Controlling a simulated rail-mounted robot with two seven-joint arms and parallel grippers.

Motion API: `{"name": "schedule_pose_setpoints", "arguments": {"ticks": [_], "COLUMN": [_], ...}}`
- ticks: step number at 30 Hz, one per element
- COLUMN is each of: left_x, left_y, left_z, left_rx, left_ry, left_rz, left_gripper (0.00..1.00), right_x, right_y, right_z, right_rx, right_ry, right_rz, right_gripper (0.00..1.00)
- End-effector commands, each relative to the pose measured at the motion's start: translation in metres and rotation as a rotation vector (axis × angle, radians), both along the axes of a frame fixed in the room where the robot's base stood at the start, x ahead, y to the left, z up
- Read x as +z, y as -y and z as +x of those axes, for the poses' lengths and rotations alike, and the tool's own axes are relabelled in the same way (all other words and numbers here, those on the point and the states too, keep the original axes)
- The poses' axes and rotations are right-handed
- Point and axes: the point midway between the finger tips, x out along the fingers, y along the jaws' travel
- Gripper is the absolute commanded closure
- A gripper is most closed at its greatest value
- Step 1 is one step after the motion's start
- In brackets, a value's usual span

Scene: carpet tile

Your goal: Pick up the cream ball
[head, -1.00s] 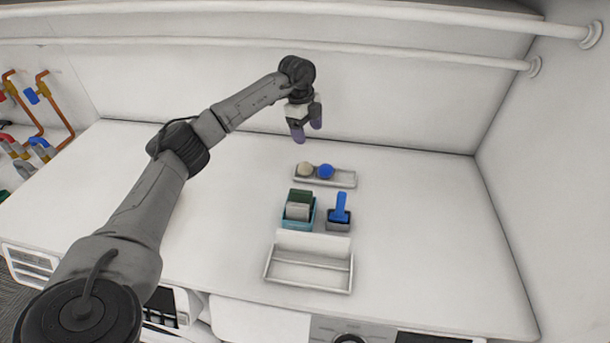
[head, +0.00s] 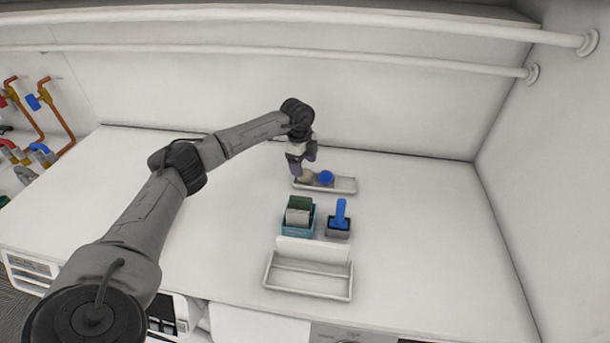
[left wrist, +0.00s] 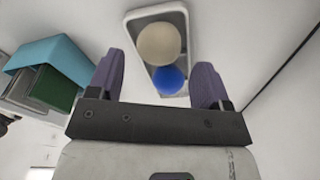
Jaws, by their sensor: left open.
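The cream ball (left wrist: 159,44) lies in a shallow grey tray (left wrist: 182,18) beside a blue ball (left wrist: 168,79) in the left wrist view. In the head view the cream ball (head: 308,176) is partly hidden by my left gripper (head: 303,165), and the blue ball (head: 326,178) is just right of it. My left gripper also shows in the left wrist view (left wrist: 158,78), with its two purple fingers spread wide and nothing between them held. It is close above the tray's left end. My right gripper is not in view.
A teal box (head: 286,222) with sponge-like blocks and a grey holder (head: 339,233) with a blue-handled tool (head: 341,211) stand in front of the tray. A larger white tray (head: 308,292) is nearer. The counter at right is clear.

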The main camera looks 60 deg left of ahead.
Motion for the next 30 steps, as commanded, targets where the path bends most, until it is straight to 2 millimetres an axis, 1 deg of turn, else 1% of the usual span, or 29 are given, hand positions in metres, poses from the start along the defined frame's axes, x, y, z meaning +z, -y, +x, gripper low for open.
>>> {"name": "schedule_pose_setpoints", "arguments": {"ticks": [3,7,11,17,30], "left_x": [-0.016,-0.027,-0.032,-0.032,-0.032], "left_y": [0.003,0.004,0.005,0.005,0.005], "left_z": [0.0,0.001,0.002,0.002,0.002], "left_rx": [0.0,0.0,0.0,-0.001,0.0], "left_ry": [-0.003,-0.001,0.0,0.0,0.0], "left_rz": [-0.001,0.0,0.0,0.0,0.0], "left_gripper": [0.28,0.28,0.28,0.28,0.69], "right_x": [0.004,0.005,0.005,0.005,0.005], "right_y": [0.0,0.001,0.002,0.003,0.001], "right_z": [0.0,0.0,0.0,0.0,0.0], "right_rx": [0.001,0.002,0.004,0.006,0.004], "right_ry": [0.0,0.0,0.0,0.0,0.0], "right_rz": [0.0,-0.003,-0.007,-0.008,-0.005], "right_gripper": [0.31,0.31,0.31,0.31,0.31]}}
